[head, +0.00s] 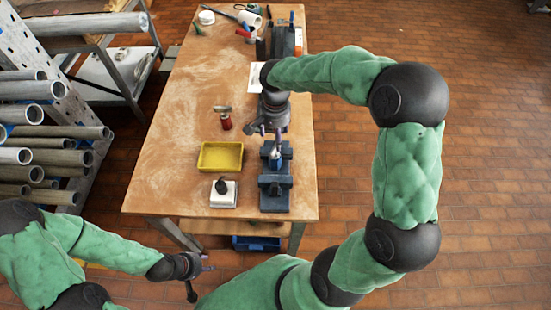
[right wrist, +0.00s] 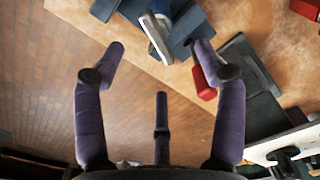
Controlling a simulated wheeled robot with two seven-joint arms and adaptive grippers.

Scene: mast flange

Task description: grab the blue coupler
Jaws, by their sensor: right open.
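A small light-blue and silver piece (head: 276,155), seemingly the blue coupler, sits at the dark blue vise (head: 275,195) near the bench's right edge. In the right wrist view a pale metal piece (right wrist: 157,38) with a bluish top (right wrist: 161,8) shows at the vise, beyond my fingers; I cannot make out the coupler's exact shape. My right gripper (head: 266,131) is open and empty, just behind the piece in the head view; its spread purple fingers show in the right wrist view (right wrist: 158,75). My left gripper (head: 204,268) hangs off the bench's front; its finger opening is too small to judge.
The wooden bench (head: 180,120) holds a yellow tray (head: 220,157), a red-bodied tool (head: 226,122), and a white plate with a black knob (head: 223,195). A dark machine (head: 281,38) stands at the back. A pipe rack (head: 50,130) is left. The bench's left half is mostly clear.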

